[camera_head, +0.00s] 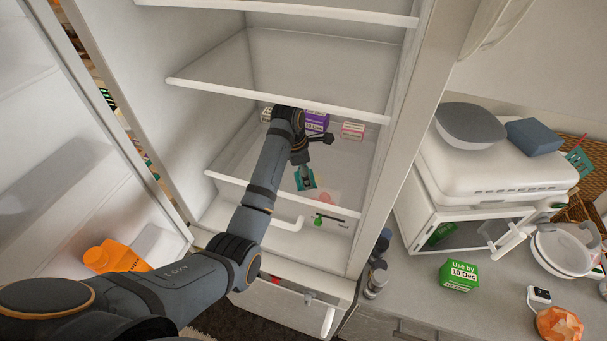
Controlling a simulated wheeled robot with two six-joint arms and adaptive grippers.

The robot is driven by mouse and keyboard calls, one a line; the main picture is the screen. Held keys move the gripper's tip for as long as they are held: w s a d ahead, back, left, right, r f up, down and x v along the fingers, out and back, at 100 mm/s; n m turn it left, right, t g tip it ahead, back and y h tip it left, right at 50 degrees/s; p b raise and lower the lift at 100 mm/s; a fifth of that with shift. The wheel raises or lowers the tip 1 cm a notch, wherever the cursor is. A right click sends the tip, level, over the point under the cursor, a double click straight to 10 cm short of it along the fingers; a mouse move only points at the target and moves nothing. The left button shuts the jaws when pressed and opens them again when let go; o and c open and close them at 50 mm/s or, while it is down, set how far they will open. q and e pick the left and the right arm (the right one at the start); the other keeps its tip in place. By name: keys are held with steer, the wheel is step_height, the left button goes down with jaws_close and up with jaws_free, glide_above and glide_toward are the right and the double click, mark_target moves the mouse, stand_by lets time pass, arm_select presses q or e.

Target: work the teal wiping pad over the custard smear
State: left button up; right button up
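My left arm reaches into the open fridge, and its gripper (304,174) points down at the lower shelf. The teal wiping pad (306,184) is at its fingertips, and the gripper appears shut on it. The pad is low at the shelf surface; whether it touches cannot be told. A pale pinkish patch (327,197) lies just right of the pad, near the shelf's front edge. It may be the custard smear, but it is too small to be sure. My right gripper is not in view.
Small boxes, including a purple one (317,119) and a white-and-red one (353,130), stand behind the gripper. The shelf above (280,101) has a white front edge close to my arm. A green box (459,275) stands on the counter at right.

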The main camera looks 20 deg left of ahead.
arm_select(q)
steer(key=shift+s, duration=0.6)
steer(key=shift+w+d, duration=0.8)
steer(key=shift+d, duration=0.2)
steer(key=shift+w+d, duration=0.8)
steer(key=shift+d, duration=0.15)
steer(key=shift+f, duration=0.1)
steer(key=shift+w, duration=0.1)
